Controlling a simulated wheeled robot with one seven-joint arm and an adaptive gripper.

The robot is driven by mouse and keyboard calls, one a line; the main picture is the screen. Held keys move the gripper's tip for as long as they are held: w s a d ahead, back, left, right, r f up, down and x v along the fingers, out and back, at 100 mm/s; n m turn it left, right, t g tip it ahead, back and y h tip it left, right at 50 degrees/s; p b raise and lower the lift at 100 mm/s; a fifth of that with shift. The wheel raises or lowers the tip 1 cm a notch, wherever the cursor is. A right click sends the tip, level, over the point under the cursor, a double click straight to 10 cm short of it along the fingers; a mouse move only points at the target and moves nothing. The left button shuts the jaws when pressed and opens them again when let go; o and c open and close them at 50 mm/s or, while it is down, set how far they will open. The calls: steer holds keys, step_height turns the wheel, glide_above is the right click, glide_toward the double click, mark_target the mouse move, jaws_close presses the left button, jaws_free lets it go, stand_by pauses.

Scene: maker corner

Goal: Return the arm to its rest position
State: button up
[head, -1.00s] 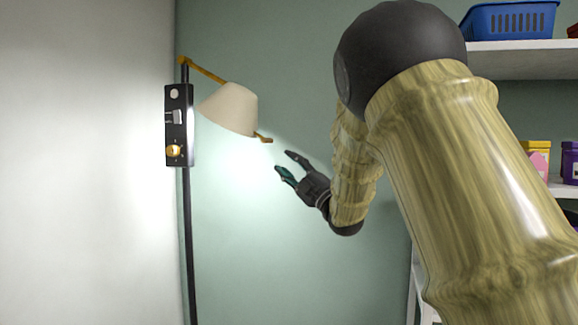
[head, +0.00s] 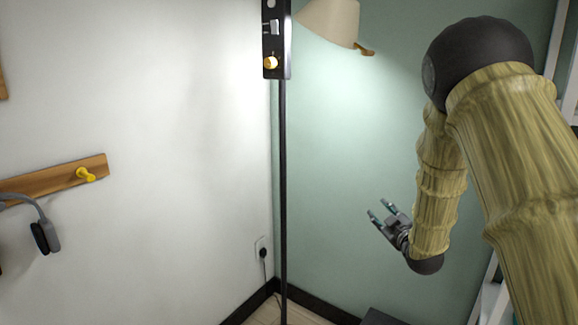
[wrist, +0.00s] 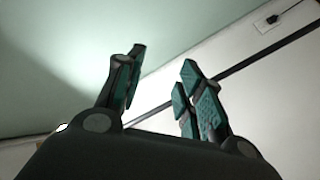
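My gripper (head: 380,209) hangs in the air in front of the green wall, at the end of my wood-patterned arm. It is to the right of the lamp's black pole and well below the lamp shade. In the wrist view its two teal-padded fingers (wrist: 158,82) stand apart with nothing between them. My arm is bent, with the forearm pointing down.
A floor lamp with a cream shade (head: 332,20), a black control box (head: 277,45) and a thin pole (head: 283,180) stands near the corner. A wooden peg rail (head: 60,178) with grey headphones (head: 45,235) is on the white wall. A wall outlet (head: 261,247) sits low near the corner.

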steer(key=s+a+f+m+g+h, duration=0.1)
steer(key=s+f+m+g, duration=0.15)
steer(key=s+f, duration=0.65)
steer(key=s+f+m+g+h, duration=0.1)
steer(key=s+f+g, duration=0.35)
steer(key=f, duration=0.75)
steer(key=s+a+f+m+g, duration=0.1)
steer(key=s+f+m, duration=0.1)
steer(key=s+f, duration=0.8)
steer(key=s+a+f+m+g, duration=0.1)
steer(key=s+f+g, duration=0.2)
steer(key=s, duration=0.8)
steer(key=s+a+f+m+g+p, duration=0.1)
steer(key=s+f, duration=0.4)
steer(key=s, duration=0.7)
steer(key=s+a+f+m+g, duration=0.1)
steer(key=s+f+g, duration=0.4)
steer(key=s, duration=0.7)
steer(key=shift+a+m+h+p, duration=0.4)
steer(key=shift+m, duration=0.45)
steer(key=shift+w, duration=0.1)
